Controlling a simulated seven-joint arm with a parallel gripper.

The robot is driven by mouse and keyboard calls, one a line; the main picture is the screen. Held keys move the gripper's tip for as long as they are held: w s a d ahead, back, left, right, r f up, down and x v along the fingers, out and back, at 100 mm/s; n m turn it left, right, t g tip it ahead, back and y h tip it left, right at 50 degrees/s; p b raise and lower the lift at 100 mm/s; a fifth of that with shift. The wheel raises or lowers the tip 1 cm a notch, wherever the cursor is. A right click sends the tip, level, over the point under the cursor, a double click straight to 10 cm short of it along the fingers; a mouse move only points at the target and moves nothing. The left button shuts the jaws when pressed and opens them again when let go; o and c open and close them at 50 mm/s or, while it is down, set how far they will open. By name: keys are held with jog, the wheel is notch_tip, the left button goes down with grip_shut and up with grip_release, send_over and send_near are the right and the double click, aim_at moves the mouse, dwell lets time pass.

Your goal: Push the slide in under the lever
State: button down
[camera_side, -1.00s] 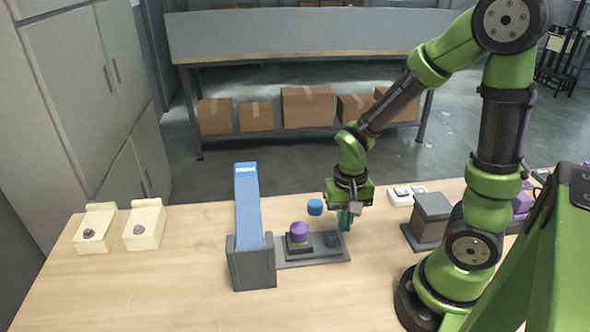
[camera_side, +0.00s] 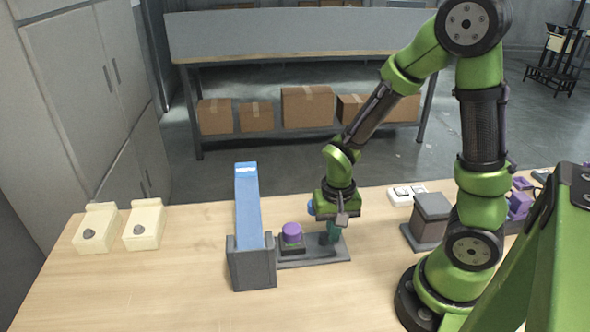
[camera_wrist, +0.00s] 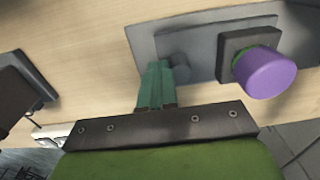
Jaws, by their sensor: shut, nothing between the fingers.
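The slide is a dark block (camera_wrist: 236,46) carrying a purple cylinder (camera_side: 292,230), on a flat grey track (camera_side: 340,252). A short grey peg (camera_wrist: 179,66) stands on its right side in the side view. The lever, a long blue bar (camera_side: 248,205), sits in a grey bracket (camera_side: 252,268) at the track's left end. The purple cylinder is just right of the bracket, apart from the bar. My gripper (camera_side: 332,236) is shut and empty, low over the track at the peg's right. Its green fingertips (camera_wrist: 158,72) are beside the peg, apparently touching it.
A blue cylinder (camera_side: 311,208) is partly hidden behind my gripper. A grey block (camera_side: 432,212) and a white switch box (camera_side: 400,196) stand to the right. Two cream boxes (camera_side: 144,228) with knobs are at left. The table's front left is clear.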

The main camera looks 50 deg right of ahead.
aim_at(299, 227)
jog(key=shift+w+a, duration=2.95)
jog(key=shift+a, duration=0.05)
jog(key=shift+s+d, duration=0.2)
jog(key=shift+r, duration=3)
jog(key=shift+n, duration=0.3)
jog(key=s+r+n+t+y, duration=0.1)
jog(key=s+r+n+t, duration=0.1)
jog(key=r, duration=0.6)
jog(key=s+r+n+t+y, duration=0.1)
jog(key=s+r+n+t, duration=0.1)
jog(key=s+r+t, duration=0.3)
notch_tip(299, 227, up, 3)
jog(key=shift+s+d, duration=0.15)
jog(key=shift+s, duration=0.15)
